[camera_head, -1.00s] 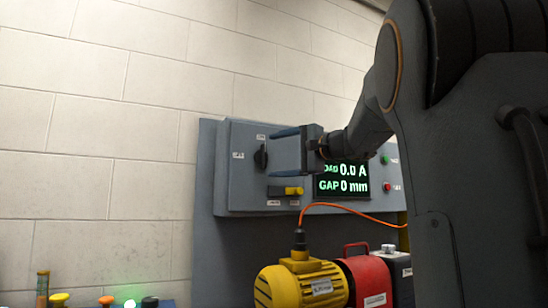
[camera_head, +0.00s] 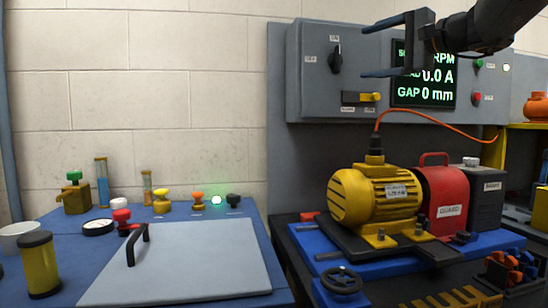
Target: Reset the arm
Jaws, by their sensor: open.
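My gripper (camera_head: 388,45) is at the upper right of the head view. Its two blue-grey fingers point left and stand wide apart, with nothing between them. It is in front of the grey control panel (camera_head: 310,98), to the right of the black rotary knob (camera_head: 336,57) and above the yellow switch (camera_head: 371,97). I cannot tell the exact distance from the panel. The display (camera_head: 424,78) is partly hidden by my gripper; it reads 0.0 A and GAP 0 mm. My arm (camera_head: 490,25) reaches in from the upper right corner.
Below stands a yellow motor (camera_head: 375,195) with a red guard (camera_head: 444,194) on a blue base, joined to an orange cable (camera_head: 440,115). At left, a blue bench holds a grey plate (camera_head: 190,265) with a black handle, a yellow cylinder (camera_head: 40,266) and several coloured knobs.

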